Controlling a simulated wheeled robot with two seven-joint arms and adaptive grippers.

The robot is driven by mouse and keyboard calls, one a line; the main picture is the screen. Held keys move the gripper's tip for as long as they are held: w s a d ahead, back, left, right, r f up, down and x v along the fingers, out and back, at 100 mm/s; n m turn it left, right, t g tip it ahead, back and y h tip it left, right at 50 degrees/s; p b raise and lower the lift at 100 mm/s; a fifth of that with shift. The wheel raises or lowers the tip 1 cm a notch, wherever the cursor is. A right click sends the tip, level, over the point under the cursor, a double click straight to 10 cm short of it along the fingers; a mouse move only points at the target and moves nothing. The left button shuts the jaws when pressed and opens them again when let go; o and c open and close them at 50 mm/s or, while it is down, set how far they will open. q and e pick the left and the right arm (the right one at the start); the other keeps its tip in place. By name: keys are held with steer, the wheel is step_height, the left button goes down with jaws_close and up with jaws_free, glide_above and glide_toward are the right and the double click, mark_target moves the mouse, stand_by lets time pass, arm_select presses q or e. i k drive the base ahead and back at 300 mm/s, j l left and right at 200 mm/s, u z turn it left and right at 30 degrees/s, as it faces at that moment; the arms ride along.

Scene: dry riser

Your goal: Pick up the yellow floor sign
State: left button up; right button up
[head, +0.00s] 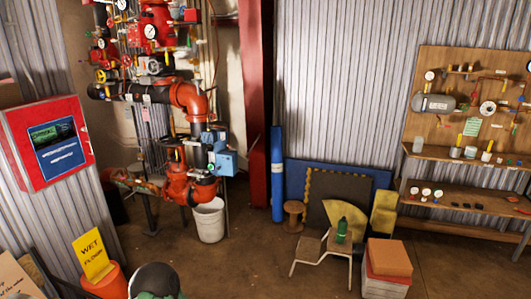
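The yellow floor sign (93,256) with the dark words "WET FLOOR" shows in the head view at the lower left. It leans slightly and stands at or in the top of an orange rounded object (108,286); its lower edge is hidden, so I cannot tell how it is held up. Neither of my grippers is in view.
A dark rounded object with green below it (155,281) is right of the sign, cut off by the frame. A cardboard sheet (17,277) is at its left. A white bucket (208,221) stands under red pipework (190,95). Middle floor is clear.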

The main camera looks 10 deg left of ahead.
mark_target(90, 250)
steer(key=i+u, duration=0.3)
steer(key=i, duration=0.2)
steer(key=i+u, duration=0.25)
steer(key=i, duration=0.2)
steer(key=i+l+u, duration=0.15)
steer(key=i+u, duration=0.15)
steer(key=i, duration=0.2)
steer(key=i+l+u, duration=0.25)
steer(key=i, duration=0.2)
steer(key=i+u, duration=0.25)
steer(key=u, duration=0.2)
steer(key=i+u, duration=0.25)
steer(key=u, duration=0.2)
steer(key=i+l+u, duration=0.15)
steer(key=u, duration=0.25)
steer(key=i+l+u, duration=0.25)
steer(key=u, duration=0.2)
steer(key=i+l+u, duration=0.15)
steer(key=l+u, duration=0.15)
steer(key=u, duration=0.15)
